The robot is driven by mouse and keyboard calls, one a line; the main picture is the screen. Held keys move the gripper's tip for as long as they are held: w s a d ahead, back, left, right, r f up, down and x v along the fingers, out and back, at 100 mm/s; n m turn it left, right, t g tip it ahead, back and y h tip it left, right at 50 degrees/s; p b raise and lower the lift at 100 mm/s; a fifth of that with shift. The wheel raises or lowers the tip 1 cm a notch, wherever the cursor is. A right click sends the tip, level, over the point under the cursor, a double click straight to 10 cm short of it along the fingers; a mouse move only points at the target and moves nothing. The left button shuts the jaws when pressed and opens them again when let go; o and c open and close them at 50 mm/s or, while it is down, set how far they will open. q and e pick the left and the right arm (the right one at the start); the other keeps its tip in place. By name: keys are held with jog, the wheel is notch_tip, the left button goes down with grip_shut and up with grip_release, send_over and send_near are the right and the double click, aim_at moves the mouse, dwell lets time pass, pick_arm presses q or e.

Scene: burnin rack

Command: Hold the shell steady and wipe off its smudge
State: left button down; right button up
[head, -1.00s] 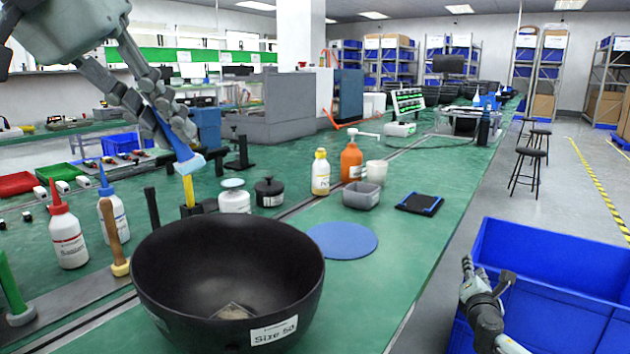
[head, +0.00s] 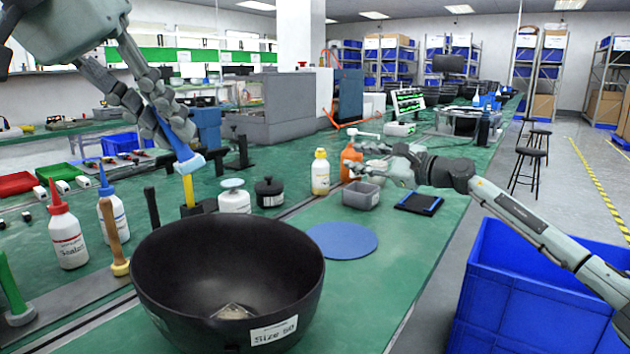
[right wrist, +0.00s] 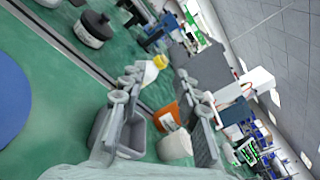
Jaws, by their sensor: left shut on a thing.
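The shell is a large black bowl (head: 228,270) with a "Size 50" label, standing at the near edge of the green bench in the head view. A pale patch (head: 233,311) shows low inside it; I cannot tell whether it is the smudge. My left gripper (head: 172,135) is at the upper left, above and behind the bowl, shut on a blue tool (head: 187,160) whose head hangs downward. My right gripper (head: 358,155) is open at the orange bottle (head: 350,158), above the grey bin (head: 361,195). In the right wrist view its fingers (right wrist: 155,85) are apart with nothing gripped between them.
A blue disc (head: 341,240) lies flat right of the bowl. A black-and-blue pad (head: 418,204) lies beyond it. Bottles and jars stand behind the bowl, including a white bottle with a red nozzle (head: 68,237). A blue crate (head: 530,285) stands at the right, off the bench.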

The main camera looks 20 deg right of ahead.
jog(key=s+a+r+n+g+y, duration=0.2)
jog(key=s+a+n+g, duration=0.15)
jog(key=a, duration=0.35)
jog(key=s+a+r+n+g+y, duration=0.1)
jog(key=s+a+r+n+g, duration=0.15)
jog(key=a+n, duration=0.4)
jog(key=n+g+h, duration=0.9)
jog(key=n+h, duration=0.2)
jog(key=n, duration=0.2)
send_near(300, 283)
jog(key=f, duration=0.7)
jog(key=shift+w+a+f, duration=0.3)
jog(key=shift+w+a, duration=0.05)
jog(key=shift+w, duration=0.05)
jog(key=shift+c, duration=0.6)
grip_shut()
